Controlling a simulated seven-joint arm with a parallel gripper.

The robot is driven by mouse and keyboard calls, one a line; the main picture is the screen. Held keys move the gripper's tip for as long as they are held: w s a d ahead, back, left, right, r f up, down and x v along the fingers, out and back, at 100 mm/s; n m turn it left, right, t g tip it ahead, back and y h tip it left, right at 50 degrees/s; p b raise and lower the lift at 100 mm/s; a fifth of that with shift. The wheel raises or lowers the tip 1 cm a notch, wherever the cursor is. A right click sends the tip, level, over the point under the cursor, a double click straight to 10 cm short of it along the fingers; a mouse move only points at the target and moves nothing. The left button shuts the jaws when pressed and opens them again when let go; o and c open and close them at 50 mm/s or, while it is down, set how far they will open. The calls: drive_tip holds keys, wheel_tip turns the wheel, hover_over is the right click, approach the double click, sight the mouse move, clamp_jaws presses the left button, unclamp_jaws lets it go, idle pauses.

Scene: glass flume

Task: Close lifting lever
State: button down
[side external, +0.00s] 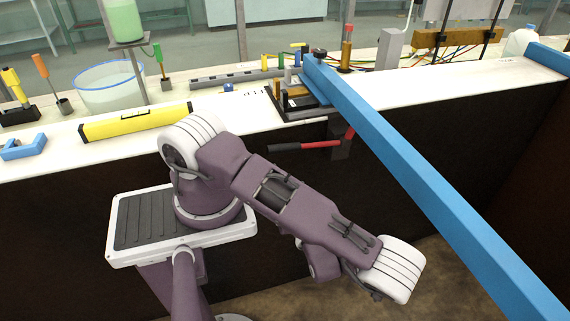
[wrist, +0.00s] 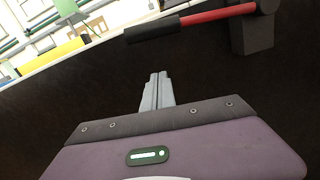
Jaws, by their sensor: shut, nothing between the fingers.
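The lifting lever (side external: 313,144) is a red rod with a black grip, mounted on a dark bracket (side external: 340,148) at the front of the bench. It lies close to level, with its grip to the left. In the wrist view the lever (wrist: 218,15) crosses the top, its black grip at the left and its bracket at the right. My gripper (wrist: 159,76) is shut and empty, its fingertips below the grip in that picture and apart from it. In the side view my gripper is hidden behind my arm.
A long blue beam (side external: 420,175) slopes from the bench toward the lower right, right of the lever. The white bench top (side external: 220,107) holds a yellow level (side external: 137,122), a glass bowl (side external: 110,88) and a small blue and black device (side external: 298,98). The dark bench front is bare left of the lever.

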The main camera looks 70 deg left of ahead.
drive_tip(key=a+r, duration=0.2)
drive_tip(key=a, duration=0.1)
drive_tip(key=a+r, duration=0.1)
drive_tip(key=r, duration=0.1)
drive_tip(key=shift+w+a, duration=0.15)
drive_tip(key=shift+w, duration=0.1)
drive_tip(key=shift+r, duration=0.15)
wheel_tip(320, 180, up, 10)
drive_tip(key=f+m, duration=0.1)
drive_tip(key=m, duration=0.5)
hover_over(303, 146)
drive_tip(key=s+d, duration=0.2)
drive_tip(key=s, duration=0.2)
drive_tip(key=shift+w+r+t, duration=0.25)
drive_tip(key=shift+t, duration=0.05)
